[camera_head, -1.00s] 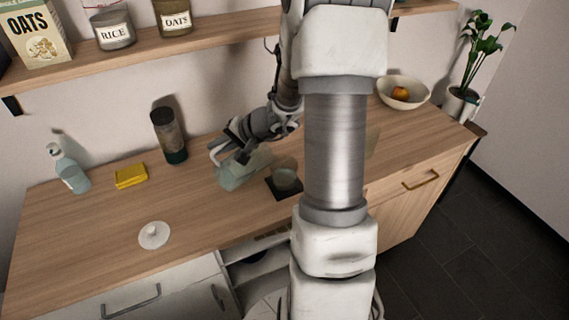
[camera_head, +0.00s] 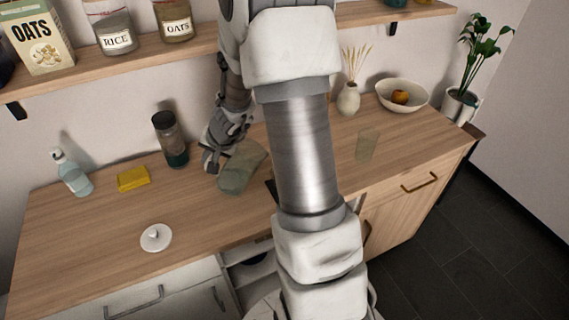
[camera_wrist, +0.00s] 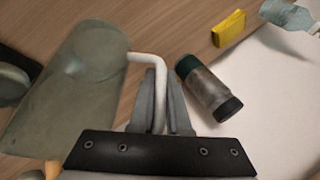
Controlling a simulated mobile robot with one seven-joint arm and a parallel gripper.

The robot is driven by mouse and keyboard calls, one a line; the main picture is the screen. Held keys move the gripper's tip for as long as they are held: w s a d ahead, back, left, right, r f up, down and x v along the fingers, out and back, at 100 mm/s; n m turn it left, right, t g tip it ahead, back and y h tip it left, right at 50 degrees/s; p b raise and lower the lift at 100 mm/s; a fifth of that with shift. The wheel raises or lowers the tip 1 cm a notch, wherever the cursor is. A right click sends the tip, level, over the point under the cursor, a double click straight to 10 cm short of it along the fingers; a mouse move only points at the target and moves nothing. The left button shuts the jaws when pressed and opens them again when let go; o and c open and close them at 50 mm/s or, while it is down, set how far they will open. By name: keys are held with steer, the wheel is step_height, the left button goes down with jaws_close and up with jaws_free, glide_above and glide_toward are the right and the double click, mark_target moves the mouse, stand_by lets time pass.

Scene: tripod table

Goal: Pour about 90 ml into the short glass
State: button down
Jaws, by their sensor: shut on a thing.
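My gripper (camera_wrist: 160,105) is shut on the pale handle (camera_wrist: 150,62) of a greenish translucent jug (camera_wrist: 75,85). In the head view the jug (camera_head: 240,170) is over the middle of the counter, its upper end leaning right. My gripper (camera_head: 212,160) is on its left side. Whether the jug touches the counter, and the liquid level in it, I cannot tell. The short glass is hidden behind my arm; only a dark edge of its coaster (camera_head: 270,187) shows. A taller clear glass (camera_head: 367,146) stands right of my arm.
A dark-capped jar (camera_head: 169,140) stands behind the gripper, with a yellow sponge (camera_head: 133,179) and spray bottle (camera_head: 72,174) to its left. A white knobbed lid (camera_head: 156,237) lies in front. A vase (camera_head: 348,99) and fruit bowl (camera_head: 403,95) stand back right. A shelf (camera_head: 130,55) is above.

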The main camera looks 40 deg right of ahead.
steer(key=a+f+g+h+p, duration=0.1)
steer(key=p, duration=0.4)
steer(key=w+a+f+g+h+p, duration=0.1)
steer(key=f+h+p, duration=0.1)
steer(key=p, duration=0.3)
steer(key=a+f+n+h+p, duration=0.1)
steer(key=p, duration=0.4)
steer(key=shift+w+f+g, duration=0.2)
steer(key=shift+f+g, duration=0.2)
steer(key=shift+w+f+h, duration=0.1)
steer(key=shift+f+h, duration=0.05)
steer(key=shift+h, duration=0.15)
stand_by(0.6)
